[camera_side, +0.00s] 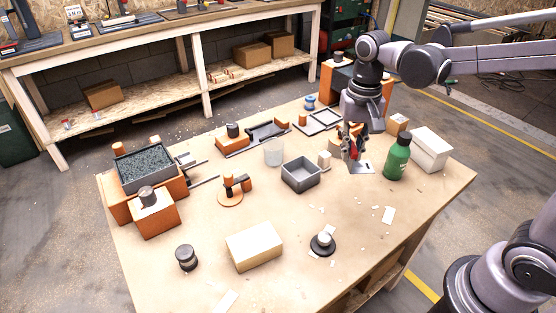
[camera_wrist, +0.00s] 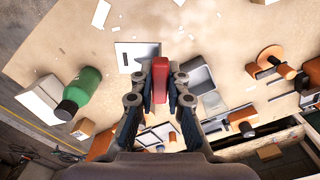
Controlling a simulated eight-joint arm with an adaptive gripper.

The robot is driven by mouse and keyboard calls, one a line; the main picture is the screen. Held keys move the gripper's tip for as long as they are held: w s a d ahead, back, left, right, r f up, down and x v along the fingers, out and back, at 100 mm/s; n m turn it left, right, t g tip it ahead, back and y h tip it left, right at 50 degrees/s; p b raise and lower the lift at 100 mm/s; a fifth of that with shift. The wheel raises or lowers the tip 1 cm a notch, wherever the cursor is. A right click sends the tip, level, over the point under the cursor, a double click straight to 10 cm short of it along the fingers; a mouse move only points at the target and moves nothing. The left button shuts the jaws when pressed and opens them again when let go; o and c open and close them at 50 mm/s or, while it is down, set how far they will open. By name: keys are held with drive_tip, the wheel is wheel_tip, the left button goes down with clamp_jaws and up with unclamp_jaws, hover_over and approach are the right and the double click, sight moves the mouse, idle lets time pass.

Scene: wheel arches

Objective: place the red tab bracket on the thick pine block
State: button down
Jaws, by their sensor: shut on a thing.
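The red tab bracket (camera_wrist: 160,80) is held between the fingers of my gripper (camera_wrist: 160,75). In the side view, my gripper (camera_side: 354,152) hangs over the right part of the table, with a small strip of red (camera_side: 352,148) showing between its fingers. Most of the bracket is hidden there by the fingers. The thick pine block (camera_side: 254,247), a pale rectangular block, lies near the front middle of the table, well to the front left of my gripper. Its top looks bare. I cannot make it out in the wrist view.
A green bottle (camera_side: 397,158) and a white box (camera_side: 431,149) stand right of my gripper. A grey open bin (camera_side: 301,175) and a clear cup (camera_side: 273,152) stand left of it. A black disc with a white knob (camera_side: 323,243) sits right of the pine block.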

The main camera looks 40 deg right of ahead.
drive_tip(key=w+a+r+n, duration=0.1)
drive_tip(key=w+a+n, duration=0.2)
drive_tip(key=a+n, duration=0.85)
drive_tip(key=m, duration=0.5)
hover_over(244, 246)
wheel_tip(244, 246, down, 7)
drive_tip(key=shift+r, duration=0.1)
drive_tip(key=shift+f, duration=1.85)
drive_tip(key=shift+f, duration=0.1)
drive_tip(key=c, duration=1.4)
unclamp_jaws()
drive_tip(key=shift+o, duration=0.2)
